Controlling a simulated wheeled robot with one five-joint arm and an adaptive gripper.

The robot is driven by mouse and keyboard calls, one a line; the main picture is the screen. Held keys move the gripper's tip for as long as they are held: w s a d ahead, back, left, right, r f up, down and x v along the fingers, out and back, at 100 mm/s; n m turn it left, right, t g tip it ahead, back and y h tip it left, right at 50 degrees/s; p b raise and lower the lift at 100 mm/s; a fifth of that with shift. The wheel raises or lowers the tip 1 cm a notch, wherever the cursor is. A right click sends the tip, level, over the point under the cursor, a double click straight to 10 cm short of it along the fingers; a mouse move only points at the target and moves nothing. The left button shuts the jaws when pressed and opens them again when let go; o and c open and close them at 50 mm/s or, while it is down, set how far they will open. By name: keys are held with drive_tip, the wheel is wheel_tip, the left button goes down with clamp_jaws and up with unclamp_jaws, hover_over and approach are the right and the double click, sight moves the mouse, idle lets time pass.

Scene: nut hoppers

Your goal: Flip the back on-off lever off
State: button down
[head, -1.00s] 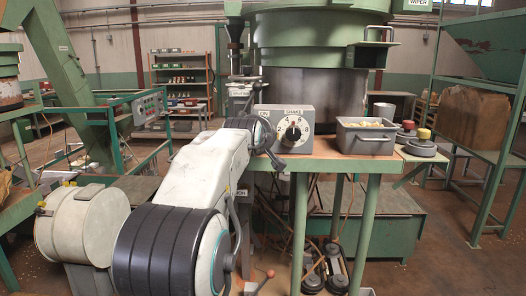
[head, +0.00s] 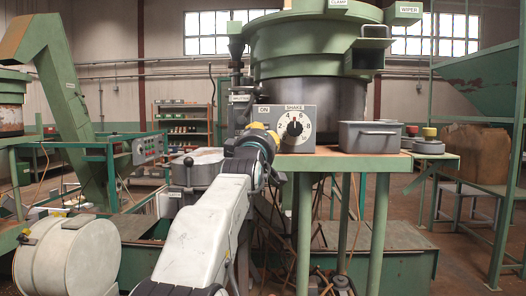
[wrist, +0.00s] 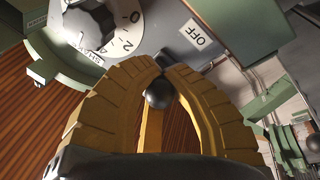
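The grey control box (head: 306,140) has an ON label (head: 265,110) at its upper left and a SHAKE dial (head: 294,128). My gripper (head: 258,133) is at the box's left edge and hides the lever in the head view. In the wrist view, my gripper's yellow ribbed fingers (wrist: 162,70) are closed, their tips almost meeting. A black ball knob of the lever (wrist: 158,95) lies enclosed between them. The OFF label (wrist: 196,35) is just beyond the tips. The lever's stem is hidden.
A grey bin (head: 370,136) stands right of the box on the green stand (head: 379,220). The big green hopper (head: 308,50) rises behind. Another black ball knob (head: 188,161) stands left of my arm. A green rail frame (head: 115,165) is at the left.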

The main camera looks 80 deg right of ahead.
drive_tip(key=shift+d+f+h+b, duration=0.15)
drive_tip(key=shift+f+h+b, duration=0.35)
drive_tip(key=shift+b, duration=0.55)
drive_tip(key=shift+r+h+b, duration=0.15)
drive_tip(key=shift+h+b, duration=0.15)
drive_tip(key=shift+b, duration=0.2)
drive_tip(key=c, duration=1.3)
unclamp_jaws()
drive_tip(key=shift+s, duration=0.1)
drive_tip(key=shift+c, duration=0.2)
drive_tip(key=v, duration=1.2)
